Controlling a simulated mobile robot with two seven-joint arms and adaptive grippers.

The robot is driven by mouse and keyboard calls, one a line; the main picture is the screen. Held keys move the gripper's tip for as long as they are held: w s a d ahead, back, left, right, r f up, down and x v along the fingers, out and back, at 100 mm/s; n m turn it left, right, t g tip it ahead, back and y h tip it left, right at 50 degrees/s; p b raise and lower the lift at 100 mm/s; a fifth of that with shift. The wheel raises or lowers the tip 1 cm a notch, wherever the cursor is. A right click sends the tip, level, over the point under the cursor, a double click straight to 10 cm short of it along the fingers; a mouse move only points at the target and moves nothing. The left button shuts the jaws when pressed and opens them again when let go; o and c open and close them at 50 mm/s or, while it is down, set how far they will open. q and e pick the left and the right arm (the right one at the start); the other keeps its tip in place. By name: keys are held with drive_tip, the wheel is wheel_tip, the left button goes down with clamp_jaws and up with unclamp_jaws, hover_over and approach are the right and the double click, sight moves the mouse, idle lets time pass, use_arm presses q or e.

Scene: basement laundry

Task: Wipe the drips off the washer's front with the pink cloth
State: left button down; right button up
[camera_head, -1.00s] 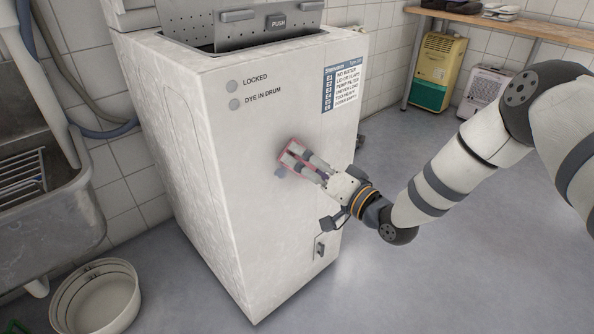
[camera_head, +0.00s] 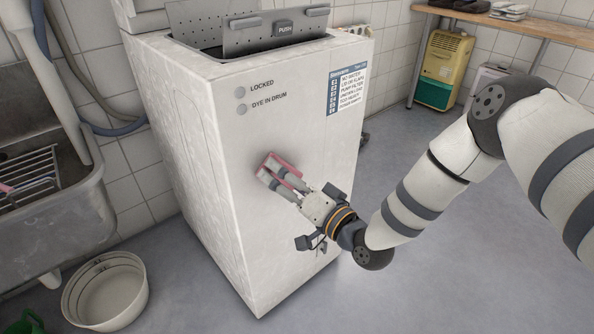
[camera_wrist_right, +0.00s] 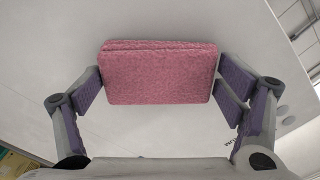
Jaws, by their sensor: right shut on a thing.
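The washer (camera_head: 215,130) is a pale, worn top-loader with its lid open, and its front panel faces me. My right gripper (camera_head: 272,174) is shut on the folded pink cloth (camera_head: 284,164), at the middle of that panel. In the right wrist view the cloth (camera_wrist_right: 160,75) sits between both fingers, flat side towards the panel. It looks close to or against the panel; I cannot tell firm contact. No drips show on the bare parts of the front; the part behind cloth and fingers is hidden. My left gripper is not in view.
A metal sink (camera_head: 75,205) with a wire rack stands left of the washer, with a white basin (camera_head: 105,292) on the floor below. A wooden bench (camera_head: 500,22) and a yellow-green machine (camera_head: 440,70) stand at the back right.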

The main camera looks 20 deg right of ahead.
drive_tip(key=shift+a, duration=0.15)
use_arm(q)
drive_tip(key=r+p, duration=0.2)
drive_tip(key=p, duration=0.1)
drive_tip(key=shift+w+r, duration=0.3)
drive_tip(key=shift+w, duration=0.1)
use_arm(e)
drive_tip(key=v, duration=0.6)
use_arm(q)
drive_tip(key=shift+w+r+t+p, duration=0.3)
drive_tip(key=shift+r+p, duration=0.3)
drive_tip(key=shift+p, duration=0.15)
use_arm(e)
drive_tip(key=v, duration=0.3)
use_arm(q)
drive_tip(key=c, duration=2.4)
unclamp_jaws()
